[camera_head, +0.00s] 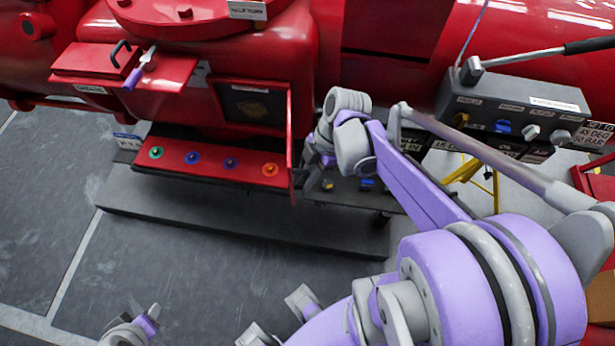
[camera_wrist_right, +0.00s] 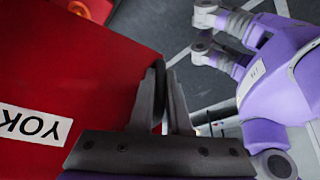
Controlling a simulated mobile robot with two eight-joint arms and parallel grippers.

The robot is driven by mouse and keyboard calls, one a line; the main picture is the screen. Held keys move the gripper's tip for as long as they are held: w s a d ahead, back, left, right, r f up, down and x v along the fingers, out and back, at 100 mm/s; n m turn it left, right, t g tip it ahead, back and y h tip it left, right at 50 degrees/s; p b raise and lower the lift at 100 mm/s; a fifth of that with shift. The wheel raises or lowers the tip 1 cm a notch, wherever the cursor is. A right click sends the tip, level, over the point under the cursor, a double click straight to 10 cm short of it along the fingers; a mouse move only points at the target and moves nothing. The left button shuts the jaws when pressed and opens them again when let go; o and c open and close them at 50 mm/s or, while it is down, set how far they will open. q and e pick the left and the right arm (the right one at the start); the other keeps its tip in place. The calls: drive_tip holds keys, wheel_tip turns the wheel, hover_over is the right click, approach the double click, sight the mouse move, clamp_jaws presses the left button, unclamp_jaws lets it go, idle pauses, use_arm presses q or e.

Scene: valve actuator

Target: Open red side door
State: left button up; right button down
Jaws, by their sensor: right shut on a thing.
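The red side door (camera_head: 290,135) stands swung out from the red machine body and shows nearly edge-on in the head view. A dark opening (camera_head: 250,103) with a yellowish mark is to its left. My right gripper (camera_head: 312,170) is at the door's lower right side. In the right wrist view the door's red face (camera_wrist_right: 75,65) with a "YOK" label fills the left. There the right gripper's fingers (camera_wrist_right: 161,100) are shut on a black handle (camera_wrist_right: 159,72) at the door's edge. My left gripper (camera_head: 146,316) is low at the left, away from the door; its finger gap is unclear.
A red ledge (camera_head: 210,165) with several coloured knobs lies below the opening. A purple-handled tool (camera_head: 138,70) rests on a red box at upper left. A grey control box (camera_head: 515,105) with a lever is at upper right. The grey floor in front is clear.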

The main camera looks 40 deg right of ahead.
drive_tip(key=c, duration=0.9)
unclamp_jaws()
drive_tip(key=shift+r, duration=0.1)
drive_tip(key=p+v, duration=0.1)
drive_tip(key=v, duration=0.9)
drive_tip(key=shift+d+r, duration=0.15)
drive_tip(key=shift+r, duration=0.15)
